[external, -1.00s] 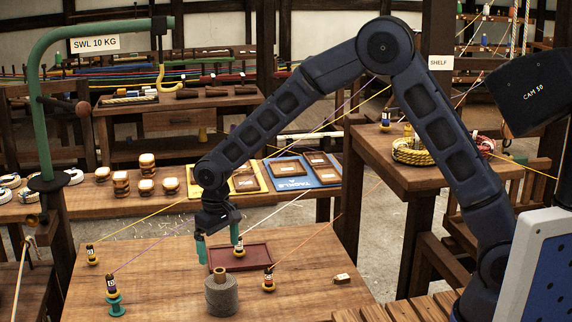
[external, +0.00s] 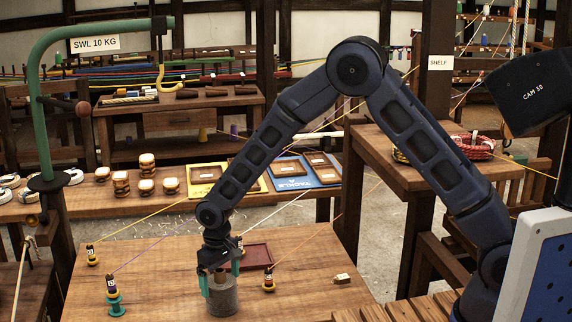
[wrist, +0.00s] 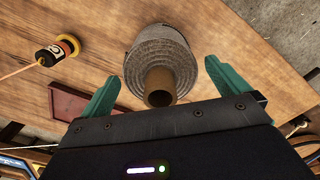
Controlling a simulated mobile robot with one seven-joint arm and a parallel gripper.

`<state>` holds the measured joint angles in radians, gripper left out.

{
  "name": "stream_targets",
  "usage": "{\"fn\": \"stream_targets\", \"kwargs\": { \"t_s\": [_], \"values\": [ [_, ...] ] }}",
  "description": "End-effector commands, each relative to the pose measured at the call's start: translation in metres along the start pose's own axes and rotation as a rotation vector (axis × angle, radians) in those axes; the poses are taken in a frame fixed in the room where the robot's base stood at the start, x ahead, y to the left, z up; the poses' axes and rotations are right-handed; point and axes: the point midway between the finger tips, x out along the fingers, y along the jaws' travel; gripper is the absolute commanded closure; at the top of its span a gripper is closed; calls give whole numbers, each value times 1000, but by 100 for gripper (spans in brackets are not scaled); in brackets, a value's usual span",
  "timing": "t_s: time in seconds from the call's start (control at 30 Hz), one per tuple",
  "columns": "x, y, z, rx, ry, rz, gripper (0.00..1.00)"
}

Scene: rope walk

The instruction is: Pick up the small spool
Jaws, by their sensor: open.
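A grey wound spool (external: 223,300) with a brown core stands upright near the front of the wooden table. In the wrist view the grey spool (wrist: 160,52) lies between my fingers, its core (wrist: 159,86) pointing toward the camera. My gripper (external: 220,284) is open above and around the upper part of the spool. In the wrist view gaps show between the spool and both teal fingers of my gripper (wrist: 163,70). I cannot tell how far down the fingers reach. A smaller teal spool (external: 116,309) stands at the table's front left, below a dark labelled bobbin.
A labelled bobbin (external: 268,279) with an orange line stands close right of the grey spool. A dark red tray (external: 257,256) lies behind. Lines stretch over the table from other bobbins. The front right tabletop is clear.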

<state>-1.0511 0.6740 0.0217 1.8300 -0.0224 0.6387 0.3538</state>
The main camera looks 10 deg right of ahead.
Motion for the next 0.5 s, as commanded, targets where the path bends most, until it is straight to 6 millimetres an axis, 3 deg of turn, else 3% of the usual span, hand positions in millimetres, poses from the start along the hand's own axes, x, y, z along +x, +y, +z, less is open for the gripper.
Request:
{"fn": "stream_targets", "kwargs": {
  "t_s": [0.23, 0.5],
  "values": [
    [2, 0, 0, 0, 1, 0, 2],
    [2, 0, 0, 0, 1, 0, 55]
  ]
}}
